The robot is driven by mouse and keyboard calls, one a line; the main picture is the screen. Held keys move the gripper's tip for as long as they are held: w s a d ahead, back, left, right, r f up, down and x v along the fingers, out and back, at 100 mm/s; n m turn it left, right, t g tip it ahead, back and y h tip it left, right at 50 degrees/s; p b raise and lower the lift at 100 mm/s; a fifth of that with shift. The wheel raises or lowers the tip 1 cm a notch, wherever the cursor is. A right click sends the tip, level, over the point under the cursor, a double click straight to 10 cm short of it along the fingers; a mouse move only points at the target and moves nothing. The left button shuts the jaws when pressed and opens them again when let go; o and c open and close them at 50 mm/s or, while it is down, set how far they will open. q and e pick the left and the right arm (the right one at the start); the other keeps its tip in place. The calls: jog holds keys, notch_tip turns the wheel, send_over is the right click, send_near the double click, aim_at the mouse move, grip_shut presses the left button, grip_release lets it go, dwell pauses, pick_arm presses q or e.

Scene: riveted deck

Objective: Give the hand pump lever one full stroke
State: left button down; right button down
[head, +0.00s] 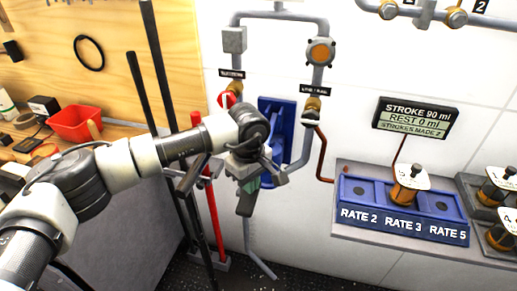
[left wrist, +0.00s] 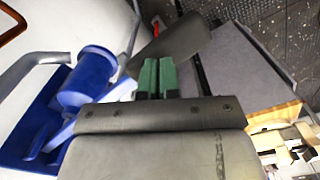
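The blue hand pump (head: 293,112) is fixed to the white wall, partly hidden behind my left gripper. Its blue body (left wrist: 86,78) also shows in the left wrist view. A dark grey lever grip (head: 246,203) hangs below my left gripper (head: 250,184); it also shows in the left wrist view (left wrist: 185,42). The green fingers (left wrist: 157,76) are close together with a narrow dark gap, and look shut on the lever grip. The counter display (head: 416,118) reads stroke 90 ml, rest 0 ml, strokes made 2. My right gripper is not in view.
A blue rate rack (head: 400,209), marked 2, 3 and 5, stands at right with a tagged plug (head: 408,186) in the middle. Dark poles and a red pole (head: 216,215) stand left of the pump. A workbench with a red bin (head: 76,122) is at left.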

pick_arm(q)
notch_tip(320, 180, up, 12)
jog(key=p, duration=0.4)
jog(key=shift+r, duration=0.15)
jog(key=shift+p, duration=0.3)
notch_tip(320, 180, up, 5)
jog(key=shift+p, duration=1.05)
